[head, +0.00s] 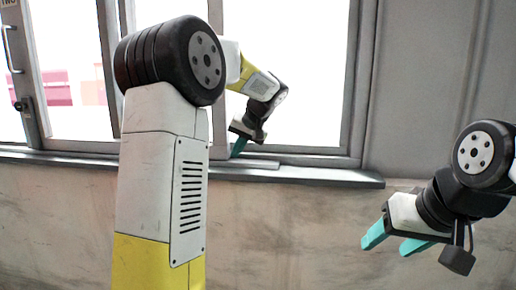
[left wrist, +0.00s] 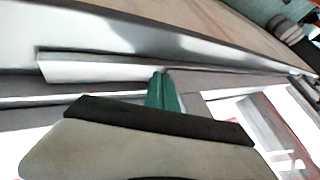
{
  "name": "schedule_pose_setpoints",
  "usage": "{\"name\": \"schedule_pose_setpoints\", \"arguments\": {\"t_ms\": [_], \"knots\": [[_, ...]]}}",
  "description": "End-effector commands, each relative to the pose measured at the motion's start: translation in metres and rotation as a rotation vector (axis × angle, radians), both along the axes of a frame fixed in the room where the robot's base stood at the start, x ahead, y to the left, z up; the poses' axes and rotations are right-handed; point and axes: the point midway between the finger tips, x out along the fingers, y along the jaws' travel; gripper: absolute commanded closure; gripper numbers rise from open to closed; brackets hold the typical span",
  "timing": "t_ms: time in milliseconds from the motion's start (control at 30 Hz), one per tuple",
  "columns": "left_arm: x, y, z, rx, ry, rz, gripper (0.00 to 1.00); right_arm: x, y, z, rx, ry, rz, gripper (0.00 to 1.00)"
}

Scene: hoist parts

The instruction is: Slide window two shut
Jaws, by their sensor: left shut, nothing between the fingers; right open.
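Window two is at the left in the head view, with a "TWO" label on the upper part of its grey sash stile (head: 35,95). A pale bar handle (head: 10,48) and a dark latch (head: 22,104) are on this stile. My left gripper (head: 238,147) is shut and empty, low by the sill near the right part of the window. Its teal fingertips also show in the left wrist view (left wrist: 163,90), close to a pale rail; contact cannot be told. My right gripper (head: 397,241) is open and empty below the sill at the right. My left arm hides part of the window.
A grey sill (head: 325,176) runs under the window and juts out from the brownish wall (head: 300,235). The right window jamb (head: 358,80) stands beside a grey wall panel (head: 418,85). The wall between my arms, below the sill, is clear.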

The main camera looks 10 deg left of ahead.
Motion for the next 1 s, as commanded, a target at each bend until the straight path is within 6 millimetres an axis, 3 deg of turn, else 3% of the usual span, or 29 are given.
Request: {"name": "schedule_pose_setpoints", "arguments": {"t_ms": [533, 667, 867, 1000], "knots": [[-0.001, 0.01, 0.0, 0.0, 0.0, 0.0, 1.0, 0.0, 0.0, 0.0, 0.0, 0.0, 0.0, 0.42], [-0.002, 0.02, 0.0, 0.001, 0.001, 0.003, 1.0, 0.0, 0.0, 0.0, 0.0, 0.0, 0.0, 0.42], [-0.005, 0.062, 0.0, 0.003, 0.0, 0.01, 1.0, 0.0, 0.0, 0.0, 0.0, 0.0, 0.0, 0.42], [-0.008, 0.108, 0.0, 0.003, 0.001, 0.014, 1.0, 0.0, 0.0, 0.0, 0.0, 0.0, 0.0, 0.42]]}}
